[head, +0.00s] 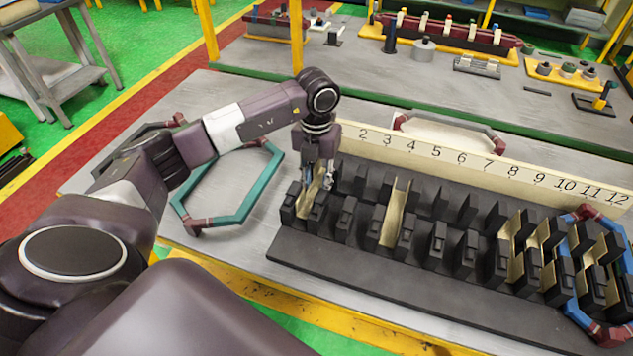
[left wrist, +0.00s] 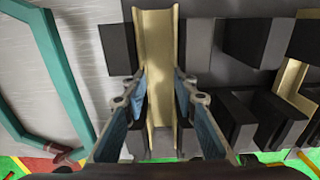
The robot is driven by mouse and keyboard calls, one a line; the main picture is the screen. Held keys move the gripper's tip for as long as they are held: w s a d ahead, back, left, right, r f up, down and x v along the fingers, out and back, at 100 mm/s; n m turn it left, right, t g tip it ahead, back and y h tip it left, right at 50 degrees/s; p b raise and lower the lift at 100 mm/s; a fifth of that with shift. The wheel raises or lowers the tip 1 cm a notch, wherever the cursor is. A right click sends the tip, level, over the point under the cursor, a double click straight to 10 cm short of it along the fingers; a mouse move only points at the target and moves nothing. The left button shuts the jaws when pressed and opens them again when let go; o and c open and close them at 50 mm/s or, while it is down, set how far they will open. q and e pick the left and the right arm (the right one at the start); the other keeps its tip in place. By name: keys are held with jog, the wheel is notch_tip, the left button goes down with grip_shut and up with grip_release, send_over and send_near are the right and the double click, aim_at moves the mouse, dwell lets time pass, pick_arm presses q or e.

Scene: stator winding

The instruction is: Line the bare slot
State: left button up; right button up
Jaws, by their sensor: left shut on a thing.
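The dark stator block (head: 345,262) has rows of black teeth with slots between them, beside a cream strip numbered up to 12. My left gripper (head: 318,186) is over the slot at the block's left end. It is shut on a tan channel-shaped slot liner (head: 311,200). In the left wrist view the gripper (left wrist: 160,95) has a finger on each side of the liner (left wrist: 157,50), which lies between dark teeth. I cannot tell how deep it sits. Another tan liner (head: 394,216) stands in a slot further right, and several more line slots at the right end.
A teal coil (head: 249,205) lies on the grey table left of the block. A blue coil (head: 576,308) sits at the block's right end. Another coil (head: 497,143) lies behind the numbered strip (head: 470,164). A bench with parts stands beyond.

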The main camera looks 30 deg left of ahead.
aim_at(317, 190)
pick_arm(q)
jog(key=shift+f+b, duration=0.35)
jog(key=shift+f, duration=0.1)
dwell(0.5)
jog(key=o, duration=0.9)
jog(key=shift+o, duration=0.2)
jog(key=shift+r, duration=0.25)
jog(key=shift+r+p, duration=0.55)
jog(key=shift+r, duration=0.05)
notch_tip(317, 190, up, 8)
jog(key=p, duration=0.5)
jog(key=shift+f, duration=0.25)
